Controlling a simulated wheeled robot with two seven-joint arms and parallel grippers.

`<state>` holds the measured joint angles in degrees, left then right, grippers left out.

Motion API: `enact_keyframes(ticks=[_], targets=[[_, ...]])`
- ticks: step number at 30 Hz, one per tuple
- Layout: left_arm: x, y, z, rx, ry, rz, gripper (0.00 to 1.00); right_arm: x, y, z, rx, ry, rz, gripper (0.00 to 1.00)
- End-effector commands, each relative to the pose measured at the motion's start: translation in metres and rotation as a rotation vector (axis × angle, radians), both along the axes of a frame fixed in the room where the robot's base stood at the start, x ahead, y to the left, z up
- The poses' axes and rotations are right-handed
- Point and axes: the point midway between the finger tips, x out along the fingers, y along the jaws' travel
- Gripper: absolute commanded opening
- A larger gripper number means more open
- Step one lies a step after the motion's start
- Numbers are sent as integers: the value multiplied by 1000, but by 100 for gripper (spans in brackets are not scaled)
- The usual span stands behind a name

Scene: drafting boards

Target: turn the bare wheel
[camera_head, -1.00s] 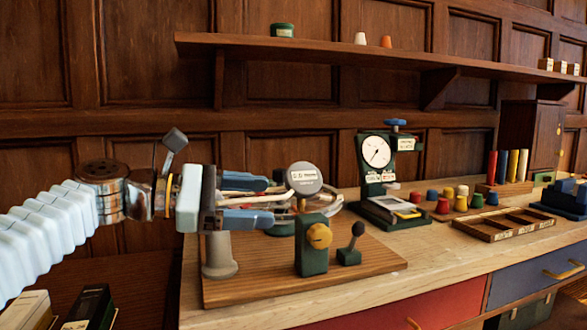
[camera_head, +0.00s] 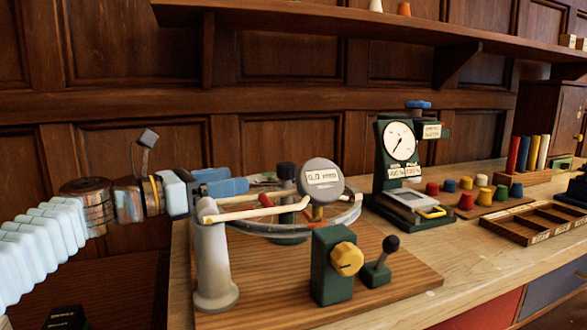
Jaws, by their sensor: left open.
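The bare wheel (camera_head: 285,229) is a thin metal rim lying flat, low over a wooden board (camera_head: 385,285), partly hidden by a round grey gauge (camera_head: 321,177) reading 0.0 mm. A grey post (camera_head: 211,255) with a pale arm stands at the front left of the rim. A green block with a yellow knob (camera_head: 346,258) and a small black-knobbed lever (camera_head: 382,262) stand in front. My left gripper (camera_head: 236,184) is open, with blue fingers, behind the post and at the rim's left back. I cannot tell whether it touches the rim. My right gripper is not in view.
A green dial stand (camera_head: 411,165) stands right of the board. Several coloured pegs (camera_head: 466,184) and a wooden tray (camera_head: 522,224) lie farther right. A shelf (camera_head: 370,32) runs along the panelled wall. The bench front right of the board is clear.

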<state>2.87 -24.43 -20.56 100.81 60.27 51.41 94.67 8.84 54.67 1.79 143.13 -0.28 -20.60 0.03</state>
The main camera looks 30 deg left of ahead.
Motion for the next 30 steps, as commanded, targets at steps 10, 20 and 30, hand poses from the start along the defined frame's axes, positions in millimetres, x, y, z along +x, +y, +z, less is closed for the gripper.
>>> enact_keyframes(ticks=[10,20,30], targets=[[65,-32,0,1,3,-6,69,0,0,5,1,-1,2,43],[114,-55,0,2,1,-3,69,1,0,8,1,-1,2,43],[120,-57,0,1,0,-2,69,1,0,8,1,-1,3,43]])
